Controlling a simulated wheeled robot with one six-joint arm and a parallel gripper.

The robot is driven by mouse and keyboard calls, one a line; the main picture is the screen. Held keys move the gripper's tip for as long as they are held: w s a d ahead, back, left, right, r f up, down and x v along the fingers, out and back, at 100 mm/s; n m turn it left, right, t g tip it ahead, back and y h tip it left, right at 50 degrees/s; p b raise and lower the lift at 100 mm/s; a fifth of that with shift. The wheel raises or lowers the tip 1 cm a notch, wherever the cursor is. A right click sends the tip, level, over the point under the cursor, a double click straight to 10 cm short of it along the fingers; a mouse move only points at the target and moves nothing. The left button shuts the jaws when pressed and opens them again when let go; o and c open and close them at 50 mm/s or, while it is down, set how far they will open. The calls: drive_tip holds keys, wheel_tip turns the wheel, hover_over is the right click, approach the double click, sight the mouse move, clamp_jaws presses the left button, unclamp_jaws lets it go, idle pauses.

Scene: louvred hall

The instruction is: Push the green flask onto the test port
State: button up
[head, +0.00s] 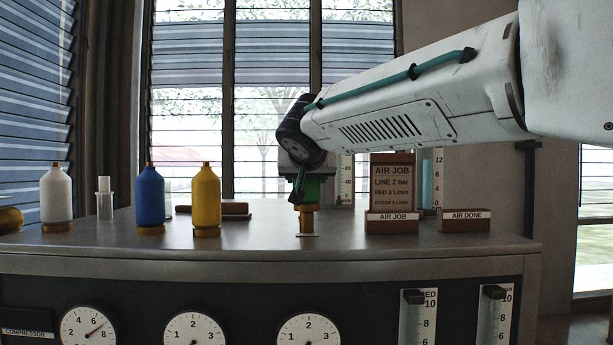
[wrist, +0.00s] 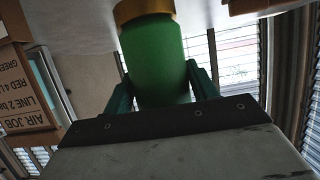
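The green flask (head: 313,190) is upright at the middle of the bench, mostly hidden by my wrist in the head view. In the wrist view the flask (wrist: 156,60) fills the centre, with a brass collar (wrist: 143,9) at its end. My gripper (wrist: 160,85) has one finger on each side of the flask and is shut on it. In the head view a brass piece (head: 306,219) stands directly under the flask on a small plate, where the test port is. I cannot tell whether the flask is fully seated on the port.
White (head: 56,198), blue (head: 150,200) and yellow (head: 206,202) flasks stand to the left. An AIR JOB sign (head: 392,180) and an AIR DONE block (head: 465,221) stand right. Gauges (head: 194,329) line the bench front. Bench top (head: 260,238) around the port is clear.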

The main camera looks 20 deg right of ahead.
drive_tip(key=o, duration=0.4)
drive_tip(key=shift+s+a+r, duration=0.2)
drive_tip(key=shift+s+r, duration=0.4)
drive_tip(key=shift+r, duration=0.35)
drive_tip(key=shift+s+a+r, duration=0.25)
drive_tip(key=shift+s+r, duration=0.4)
drive_tip(key=shift+r, duration=0.35)
drive_tip(key=shift+s+a+r, duration=0.2)
drive_tip(key=shift+s+r, duration=0.4)
drive_tip(key=shift+r, duration=0.35)
drive_tip(key=shift+v, duration=3.95)
